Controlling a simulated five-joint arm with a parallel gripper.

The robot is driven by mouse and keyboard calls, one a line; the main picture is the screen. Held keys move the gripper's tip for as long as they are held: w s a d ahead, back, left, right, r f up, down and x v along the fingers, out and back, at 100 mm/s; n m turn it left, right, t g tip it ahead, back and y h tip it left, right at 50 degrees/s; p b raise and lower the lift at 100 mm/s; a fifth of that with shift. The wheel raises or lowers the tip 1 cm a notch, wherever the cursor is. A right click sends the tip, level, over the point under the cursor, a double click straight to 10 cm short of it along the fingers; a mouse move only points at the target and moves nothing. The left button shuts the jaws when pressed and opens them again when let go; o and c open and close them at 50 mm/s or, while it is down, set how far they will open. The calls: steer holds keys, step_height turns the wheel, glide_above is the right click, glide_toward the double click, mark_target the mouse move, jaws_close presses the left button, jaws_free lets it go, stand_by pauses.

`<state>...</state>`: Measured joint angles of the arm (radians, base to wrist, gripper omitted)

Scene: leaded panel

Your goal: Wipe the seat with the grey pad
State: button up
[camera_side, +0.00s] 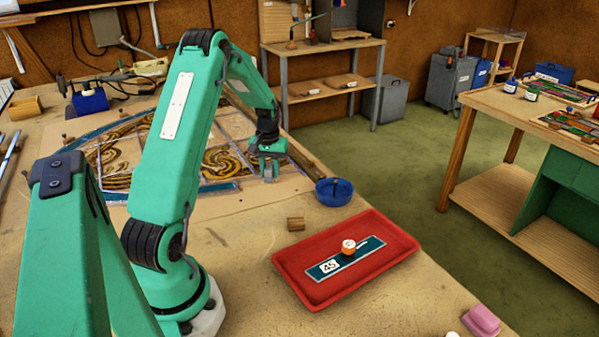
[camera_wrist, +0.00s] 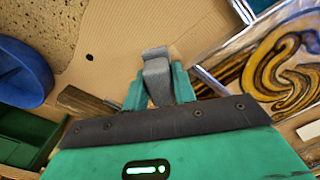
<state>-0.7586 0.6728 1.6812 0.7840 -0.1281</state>
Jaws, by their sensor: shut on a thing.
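My gripper (camera_side: 268,162) is shut on the grey pad (camera_wrist: 157,76). The pad sticks out beyond the fingertips in the wrist view and shows as a small grey block in the side view (camera_side: 270,175). It is over the tan board near the front right corner of the leaded panel (camera_side: 225,187). The panel has brown swirled glass (camera_wrist: 285,62) and silver-grey lead strips. Bare tan board (camera_wrist: 120,35) shows around the pad. I cannot tell the seat's exact outline, or whether the pad touches the surface.
A blue bowl (camera_side: 333,192) stands right of my gripper. A small wooden block (camera_side: 295,224) lies between. A pink block (camera_side: 481,320) is at the table edge.

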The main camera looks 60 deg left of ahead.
steer(key=shift+s+f, duration=0.1)
steer(key=shift+s, duration=0.1)
steer(key=shift+s+a, duration=0.15)
steer(key=shift+s, duration=0.65)
steer(key=shift+s+a, duration=0.15)
steer(key=shift+s, duration=0.65)
steer(key=shift+s, duration=0.2)
steer(key=shift+s+a+f, duration=0.1)
steer(key=shift+s+a, duration=0.05)
steer(key=shift+s, duration=0.6)
steer(key=shift+s+a, duration=0.1)
steer(key=shift+s, duration=0.65)
step_height(320, 180, up, 6)
steer(key=shift+w+a+r, duration=0.1)
steer(key=shift+r, duration=0.1)
